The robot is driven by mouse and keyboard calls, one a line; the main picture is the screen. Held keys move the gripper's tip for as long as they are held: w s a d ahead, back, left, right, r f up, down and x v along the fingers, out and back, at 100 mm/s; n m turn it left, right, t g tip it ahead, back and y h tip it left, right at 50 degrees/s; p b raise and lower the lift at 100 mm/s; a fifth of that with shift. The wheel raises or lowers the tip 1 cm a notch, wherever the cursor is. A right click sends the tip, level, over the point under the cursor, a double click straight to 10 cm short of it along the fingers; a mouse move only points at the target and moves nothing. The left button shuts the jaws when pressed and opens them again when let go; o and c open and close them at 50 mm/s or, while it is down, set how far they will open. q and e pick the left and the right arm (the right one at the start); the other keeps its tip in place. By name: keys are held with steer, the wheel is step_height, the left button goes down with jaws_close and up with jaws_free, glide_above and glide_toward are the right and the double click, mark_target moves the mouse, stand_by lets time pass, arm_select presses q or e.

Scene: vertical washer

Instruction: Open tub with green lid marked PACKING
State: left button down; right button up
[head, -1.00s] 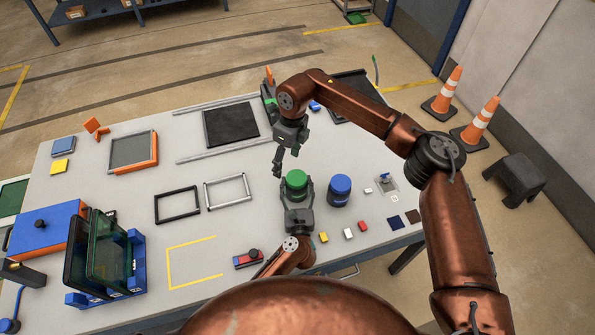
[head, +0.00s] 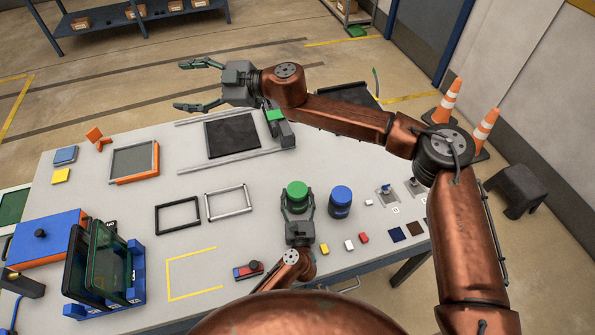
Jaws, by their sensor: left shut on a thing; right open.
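The tub with the green lid (head: 297,189) stands upright on the table, right of the middle, and its lid is on. Any PACKING marking is not readable. My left gripper (head: 298,208) is shut around the tub's body from the near side, below the lid. The tub's lower part is hidden by the gripper. My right gripper (head: 200,83) is open and empty, well above and beyond the table's far side, with its fingers pointing left.
A blue-lidded tub (head: 341,201) stands close to the right of the green one. Small coloured blocks (head: 349,245) lie in front of it. Two small frames (head: 228,202) lie to the left. A blue box (head: 46,238) and rack (head: 132,292) fill the left end.

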arm_select(q)
steer(key=shift+f, duration=0.15)
arm_select(e)
steer(key=w+d+f+m+t+h, duration=0.2)
steer(key=w+m+t, duration=0.1)
steer(key=w+m, duration=0.4)
steer(key=w+d+f+m+t+h, duration=0.2)
steer(key=w+d+m+t, duration=0.15)
steer(key=m, duration=0.55)
steer(key=w+d+f+m+h, duration=0.3)
steer(key=d+f+m+h, duration=0.25)
steer(key=f+m, duration=0.35)
steer(key=m+g+h, duration=0.7)
steer(key=m+g, duration=0.2)
steer(key=m, duration=0.3)
glide_above(297, 189)
steer(key=shift+y, duration=0.25)
steer(key=f, duration=1.7)
steer(key=shift+w, duration=0.2)
steer(key=shift+s+d+f, duration=0.1)
steer(key=shift+s+f, duration=0.05)
steer(key=shift+f, duration=0.25)
step_height(297, 189, down, 7)
steer(key=shift+f, duration=0.15)
